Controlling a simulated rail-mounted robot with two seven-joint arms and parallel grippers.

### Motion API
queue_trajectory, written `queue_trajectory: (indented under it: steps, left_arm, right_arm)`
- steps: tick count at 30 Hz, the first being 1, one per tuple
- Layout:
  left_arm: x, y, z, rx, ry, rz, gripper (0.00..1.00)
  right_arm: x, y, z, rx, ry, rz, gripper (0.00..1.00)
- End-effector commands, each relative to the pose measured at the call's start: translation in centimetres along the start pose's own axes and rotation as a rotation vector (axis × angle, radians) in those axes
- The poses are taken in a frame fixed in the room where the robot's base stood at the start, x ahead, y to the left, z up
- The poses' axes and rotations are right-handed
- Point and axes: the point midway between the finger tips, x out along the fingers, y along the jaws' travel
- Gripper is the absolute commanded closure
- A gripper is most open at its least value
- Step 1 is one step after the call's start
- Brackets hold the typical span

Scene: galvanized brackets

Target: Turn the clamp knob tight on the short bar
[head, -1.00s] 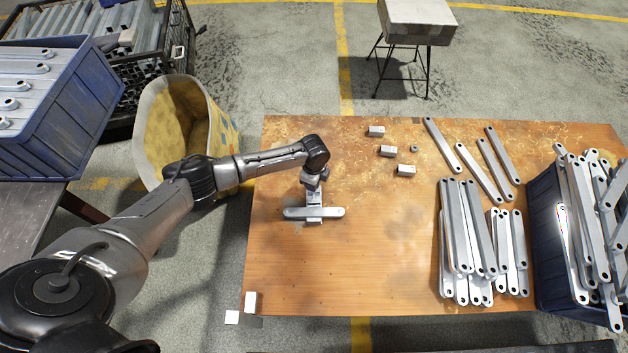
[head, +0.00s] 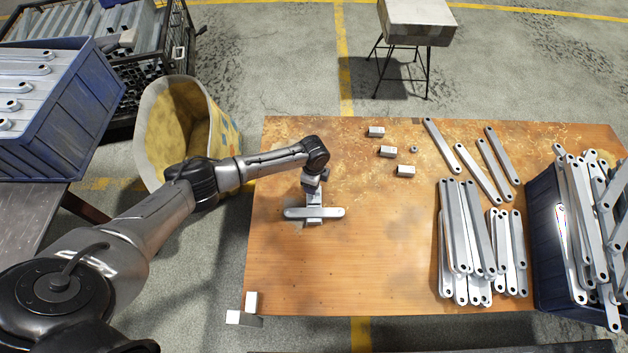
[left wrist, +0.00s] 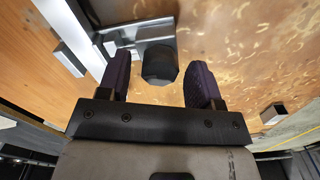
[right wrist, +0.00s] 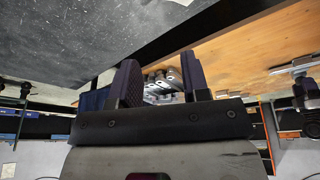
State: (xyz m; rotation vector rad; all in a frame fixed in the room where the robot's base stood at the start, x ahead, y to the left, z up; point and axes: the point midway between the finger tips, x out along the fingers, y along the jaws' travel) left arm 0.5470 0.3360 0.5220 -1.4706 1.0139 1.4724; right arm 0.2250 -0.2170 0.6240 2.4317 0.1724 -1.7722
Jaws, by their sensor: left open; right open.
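The short bar (head: 330,212) lies crosswise on the left part of the wooden table, with the grey metal clamp (head: 314,221) at its middle. In the left wrist view the clamp (left wrist: 150,32) shows as grey metal beside the bar (left wrist: 62,28). The dark faceted clamp knob (left wrist: 160,66) sits between the fingertips of my left gripper (left wrist: 159,82), with gaps on both sides. That gripper is open and hangs over the clamp in the head view (head: 313,184), hiding the knob there. My right gripper (right wrist: 160,82) is open and empty, away from the clamp.
Several small metal blocks (head: 388,151) lie at the back of the table (head: 350,270). Bars are stacked (head: 468,235) on the right, beside a blue crate (head: 548,240) full of bars. The front middle of the table is clear. A yellow bin (head: 150,130) stands left.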

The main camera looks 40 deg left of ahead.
Motion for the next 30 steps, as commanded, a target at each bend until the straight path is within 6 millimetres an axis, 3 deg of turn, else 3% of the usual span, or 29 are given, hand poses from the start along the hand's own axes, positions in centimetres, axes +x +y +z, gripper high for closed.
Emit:
queue_trajectory:
  steps: [3,12,30]
  left_arm:
    - [-0.8,0.1,-0.1,-0.141,0.001,0.004,0.41]
    - [-0.6,0.1,-0.1,-0.566,0.001,0.004,0.41]
    - [-0.3,0.1,-0.1,-1.374,-0.001,0.003,0.41]
  right_arm:
    - [-2.3,0.2,-0.7,-0.003,0.000,0.002,0.57]
    - [-5.6,0.3,-1.8,-0.002,0.002,0.002,0.57]
    - [-9.6,0.2,-3.1,0.007,0.003,-0.005,0.57]
